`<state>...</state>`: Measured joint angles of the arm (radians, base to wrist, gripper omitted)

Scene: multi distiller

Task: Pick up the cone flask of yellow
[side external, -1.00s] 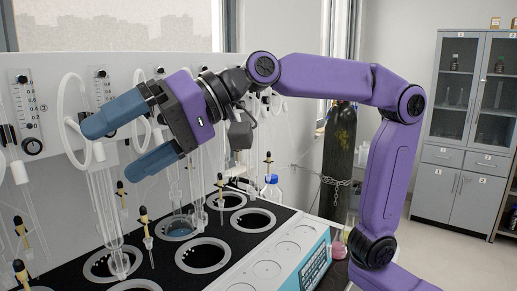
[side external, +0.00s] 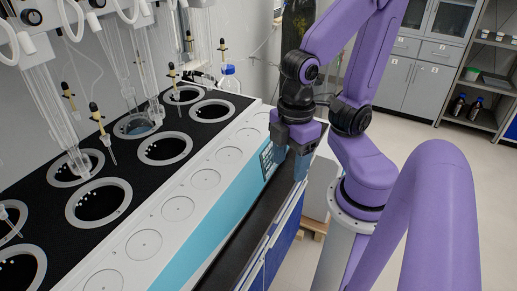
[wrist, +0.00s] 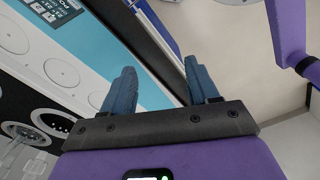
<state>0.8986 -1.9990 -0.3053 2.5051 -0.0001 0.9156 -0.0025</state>
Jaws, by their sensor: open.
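No yellow cone flask can be made out in the current side view or wrist view. My gripper (side external: 290,164) points down over the dark bench strip in front of the distiller, near its control panel. In the wrist view my gripper (wrist: 159,68) has its two blue fingers spread apart, with nothing between them. The dark ledge runs behind the fingers.
The distiller (side external: 173,208) has several round heating wells and glassware on the left. A blue-capped bottle (side external: 229,78) stands at its back end. A gas cylinder (side external: 298,25) stands behind my arm. Grey cabinets (side external: 408,62) and a shelf (side external: 482,117) are farther back.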

